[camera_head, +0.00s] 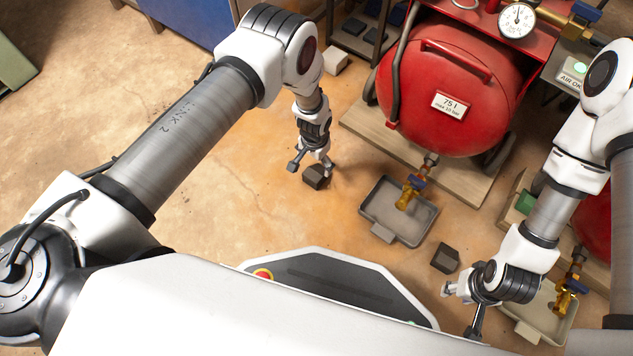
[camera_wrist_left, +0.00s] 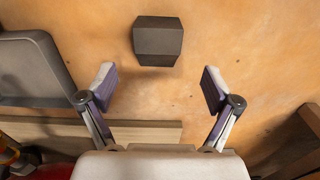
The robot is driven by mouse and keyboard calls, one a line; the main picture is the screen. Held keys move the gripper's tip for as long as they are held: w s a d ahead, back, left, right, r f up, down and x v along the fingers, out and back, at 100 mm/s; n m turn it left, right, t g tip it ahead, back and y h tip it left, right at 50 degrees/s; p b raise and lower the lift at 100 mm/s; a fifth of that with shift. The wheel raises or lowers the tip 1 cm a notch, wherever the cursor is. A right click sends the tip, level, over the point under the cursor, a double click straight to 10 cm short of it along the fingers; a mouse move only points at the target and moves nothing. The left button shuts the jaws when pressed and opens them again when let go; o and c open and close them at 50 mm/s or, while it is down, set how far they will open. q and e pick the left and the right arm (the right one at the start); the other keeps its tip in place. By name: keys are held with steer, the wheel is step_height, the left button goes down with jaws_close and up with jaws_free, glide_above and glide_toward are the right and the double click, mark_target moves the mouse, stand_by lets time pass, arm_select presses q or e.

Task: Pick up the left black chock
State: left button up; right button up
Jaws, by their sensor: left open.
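The left black chock (camera_head: 315,178) is a small dark block on the orange-brown floor, left of the red tank. My left gripper (camera_head: 310,165) is close above it, pointing down. In the left wrist view the chock (camera_wrist_left: 158,42) lies ahead of the open, empty fingers (camera_wrist_left: 159,82), centred between them sideways and not touched by them. A second black chock (camera_head: 445,258) lies on the floor further right. My right gripper (camera_head: 460,312) is near that second chock, its fingers apart with nothing seen between them.
A red tank (camera_head: 440,85) stands on a wooden board (camera_head: 362,124) behind. A grey tray (camera_head: 372,208) sits under a brass valve (camera_head: 408,194). A paler tray (camera_head: 532,322) is at the lower right. The floor left of the left gripper is clear.

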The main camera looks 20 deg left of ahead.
mark_target(316, 172)
arm_select(q)
step_height(316, 172, down, 7)
steer(key=b, duration=0.4)
steer(key=shift+d+b, duration=0.15)
steer(key=shift+b, duration=0.2)
steer(key=shift+r, duration=0.15)
steer(key=shift+c, duration=0.3)
steer(key=shift+s, duration=0.1)
steer(key=c, duration=1.4)
